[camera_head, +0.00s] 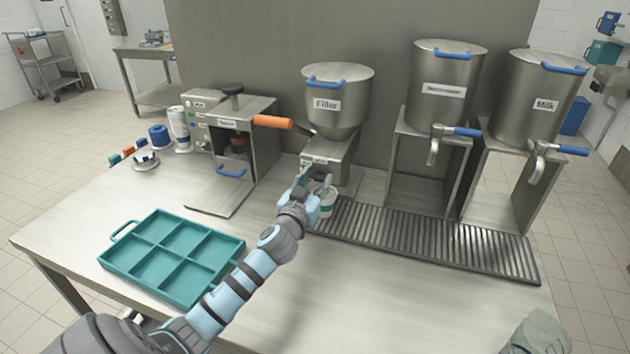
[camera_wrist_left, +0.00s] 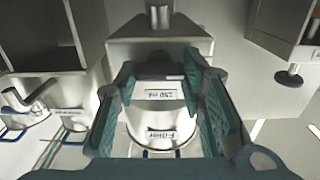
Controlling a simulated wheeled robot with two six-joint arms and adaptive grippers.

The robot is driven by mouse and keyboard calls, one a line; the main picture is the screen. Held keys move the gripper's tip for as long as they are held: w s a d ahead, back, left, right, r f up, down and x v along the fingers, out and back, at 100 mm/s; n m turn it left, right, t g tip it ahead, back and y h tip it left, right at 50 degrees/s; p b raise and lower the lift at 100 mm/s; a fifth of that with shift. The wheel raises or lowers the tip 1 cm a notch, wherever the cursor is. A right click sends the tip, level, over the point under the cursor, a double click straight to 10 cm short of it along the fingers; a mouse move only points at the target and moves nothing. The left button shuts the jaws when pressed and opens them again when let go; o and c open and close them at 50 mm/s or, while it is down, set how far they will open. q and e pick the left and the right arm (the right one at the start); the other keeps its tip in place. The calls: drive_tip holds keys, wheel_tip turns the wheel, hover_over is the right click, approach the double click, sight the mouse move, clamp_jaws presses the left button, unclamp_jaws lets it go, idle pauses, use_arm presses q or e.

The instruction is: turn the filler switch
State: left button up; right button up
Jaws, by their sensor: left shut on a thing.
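The filler (camera_head: 337,90) is a steel hopper with a blue handle on a boxy body, behind the left end of the drip grate. It also shows upside down in the wrist view, with its label (camera_wrist_left: 172,132). My left gripper (camera_head: 316,182) is at the front of the filler body. In the wrist view its teal fingers are shut on a dark bar, the filler switch (camera_wrist_left: 160,72), by the "150 ml" label. In the head view the gripper hides the switch. A pale, round piece (camera_head: 327,203) shows just below the fingers; I cannot tell what it is.
The drip grate (camera_head: 430,240) runs right, below two steel tanks (camera_head: 446,88) (camera_head: 537,100) with blue-handled taps. A press machine (camera_head: 228,140) with an orange handle stands left of the filler. An empty teal tray (camera_head: 172,258) lies front left. The table's front middle is clear.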

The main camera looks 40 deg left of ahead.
use_arm(q)
drive_tip(key=m+p, duration=0.1)
drive_tip(key=m, duration=0.3)
drive_tip(key=shift+r+m+p, duration=0.1)
drive_tip(key=shift+m+p, duration=0.2)
drive_tip(key=shift+m, duration=0.1)
drive_tip(key=shift+d+m+p, duration=0.1)
drive_tip(key=shift+m+p, duration=0.45)
drive_tip(key=shift+m, duration=1.35)
drive_tip(key=o, duration=1.1)
drive_tip(key=shift+o, duration=0.2)
